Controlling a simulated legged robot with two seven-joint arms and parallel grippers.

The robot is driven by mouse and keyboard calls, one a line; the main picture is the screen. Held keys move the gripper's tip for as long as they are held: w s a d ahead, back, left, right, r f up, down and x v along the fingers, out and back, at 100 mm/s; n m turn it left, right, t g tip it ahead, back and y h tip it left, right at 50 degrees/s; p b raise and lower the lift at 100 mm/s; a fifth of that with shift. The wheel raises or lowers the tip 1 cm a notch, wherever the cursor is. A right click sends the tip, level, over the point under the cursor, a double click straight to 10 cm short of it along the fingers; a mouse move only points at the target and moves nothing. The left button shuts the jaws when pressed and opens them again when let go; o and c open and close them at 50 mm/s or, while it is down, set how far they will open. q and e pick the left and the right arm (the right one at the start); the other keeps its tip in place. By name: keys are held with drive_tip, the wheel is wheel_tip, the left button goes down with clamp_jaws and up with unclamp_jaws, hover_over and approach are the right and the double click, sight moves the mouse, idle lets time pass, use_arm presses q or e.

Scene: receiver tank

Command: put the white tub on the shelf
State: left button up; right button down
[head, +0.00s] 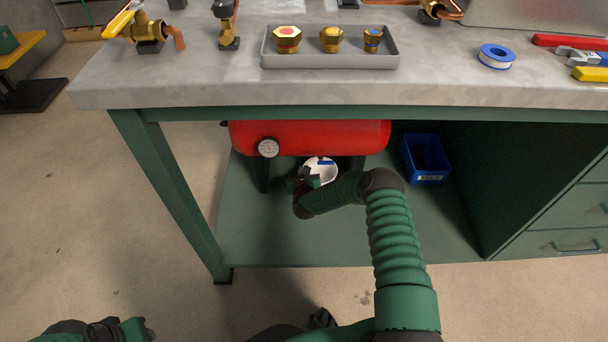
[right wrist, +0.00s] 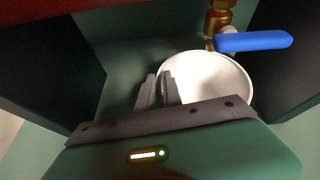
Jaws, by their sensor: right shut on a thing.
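The white tub (head: 322,174) stands under the red tank, on or just above the green lower shelf; I cannot tell which. It also shows in the right wrist view (right wrist: 208,85), with its open top under a brass drain valve with a blue lever (right wrist: 254,41). My right gripper (right wrist: 158,88) is shut on the tub's near-left wall, one finger inside and one outside. In the head view my right arm reaches under the bench and partly hides the gripper (head: 301,180) and tub. My left arm shows only partly at the bottom left; its fingers are unclear.
The bench top (head: 190,80) overhangs; a grey tray (head: 330,60) holds brass fittings.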

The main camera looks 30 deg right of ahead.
drive_tip(key=c, duration=1.5)
unclamp_jaws()
drive_tip(key=p+v, duration=0.7)
drive_tip(key=v, duration=0.5)
